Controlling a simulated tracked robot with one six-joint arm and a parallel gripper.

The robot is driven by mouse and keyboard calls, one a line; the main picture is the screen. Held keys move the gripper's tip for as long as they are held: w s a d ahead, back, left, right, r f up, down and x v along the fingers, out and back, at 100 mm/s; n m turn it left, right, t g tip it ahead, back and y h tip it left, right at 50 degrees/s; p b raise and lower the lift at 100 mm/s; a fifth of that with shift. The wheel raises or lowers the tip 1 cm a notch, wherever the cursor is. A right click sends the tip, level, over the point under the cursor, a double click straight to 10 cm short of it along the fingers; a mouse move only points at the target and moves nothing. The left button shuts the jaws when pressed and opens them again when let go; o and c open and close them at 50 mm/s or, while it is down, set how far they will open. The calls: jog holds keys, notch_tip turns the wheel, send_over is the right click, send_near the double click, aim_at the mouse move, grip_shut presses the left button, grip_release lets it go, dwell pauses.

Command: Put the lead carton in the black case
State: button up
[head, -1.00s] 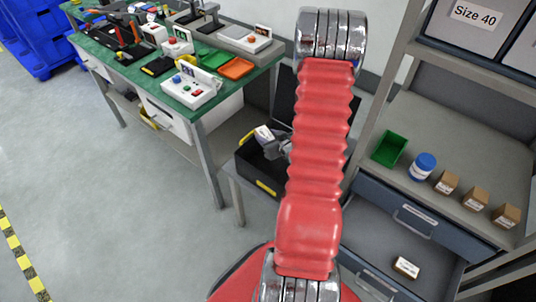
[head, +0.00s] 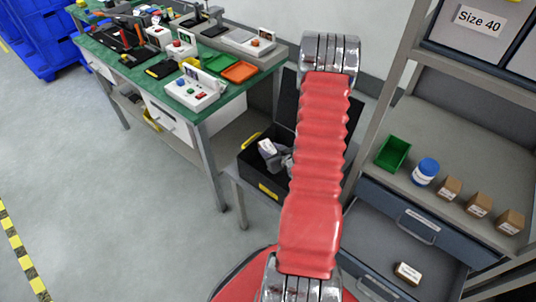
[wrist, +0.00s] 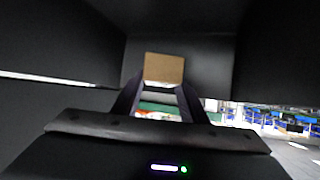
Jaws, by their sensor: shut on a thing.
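The black case (head: 255,180) stands open on a low shelf beside the green-topped bench, with yellow latches on its front and its lid raised behind. My arm covers its right part in the head view. My gripper (wrist: 162,92) is inside the case, with dark case walls around it in the wrist view. It is shut on a plain brown carton (wrist: 164,68), held between the fingertips. No label shows on that face, and whether it touches the case floor cannot be told. In the head view the held carton is hidden.
An open drawer (head: 385,245) at lower right holds another carton (head: 407,272) with a white label. The shelf above carries a green bin (head: 393,153), a blue-lidded jar (head: 425,171) and several brown cartons (head: 478,205).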

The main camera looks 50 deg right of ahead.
jog(key=shift+f, duration=0.75)
jog(key=shift+f, duration=0.6)
jog(key=o, duration=1.1)
jog(key=shift+c, duration=0.2)
jog(key=shift+r, duration=0.1)
jog(key=shift+r, duration=0.4)
jog(key=v, duration=1.2)
jog(key=shift+r, duration=0.1)
jog(key=shift+d, duration=0.1)
